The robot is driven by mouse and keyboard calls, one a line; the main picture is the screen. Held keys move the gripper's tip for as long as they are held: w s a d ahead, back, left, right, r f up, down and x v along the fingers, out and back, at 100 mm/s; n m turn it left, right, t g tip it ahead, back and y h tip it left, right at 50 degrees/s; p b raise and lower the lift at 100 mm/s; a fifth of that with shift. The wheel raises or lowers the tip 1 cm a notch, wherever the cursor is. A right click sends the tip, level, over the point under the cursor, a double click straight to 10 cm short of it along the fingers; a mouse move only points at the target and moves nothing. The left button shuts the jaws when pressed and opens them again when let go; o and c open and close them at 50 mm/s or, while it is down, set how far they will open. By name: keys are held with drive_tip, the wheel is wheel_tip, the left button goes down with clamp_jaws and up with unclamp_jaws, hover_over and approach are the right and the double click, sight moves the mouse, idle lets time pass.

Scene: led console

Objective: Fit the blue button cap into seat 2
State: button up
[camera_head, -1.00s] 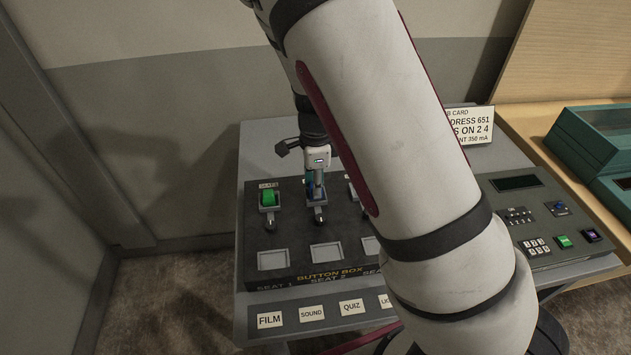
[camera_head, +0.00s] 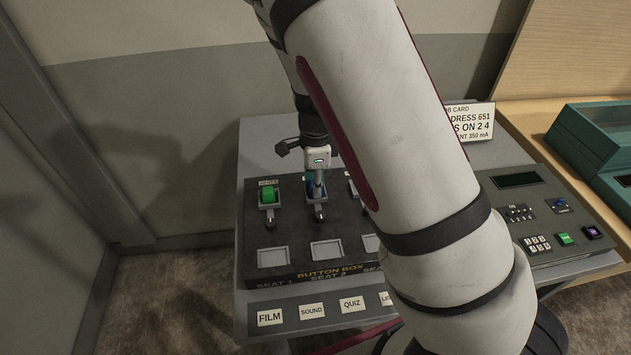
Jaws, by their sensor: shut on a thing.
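My gripper (camera_head: 317,188) points down at the second holder in the back row of the dark button box (camera_head: 290,240). It is shut on the blue button cap (camera_head: 310,186), of which only a small blue part shows beside the fingers. The cap is at the holder; I cannot tell whether it is lifted clear of it. My arm hides the right part of the box.
A green cap (camera_head: 268,195) sits in the holder left of the gripper. Word cards such as FILM (camera_head: 270,318) lie along the front. A control panel (camera_head: 545,215) and a printed card (camera_head: 470,123) are on the right, with teal cases (camera_head: 590,140) beyond.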

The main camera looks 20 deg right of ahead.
drive_tip(key=o, duration=1.1)
drive_tip(key=shift+o, duration=0.2)
wheel_tip(320, 180, up, 12)
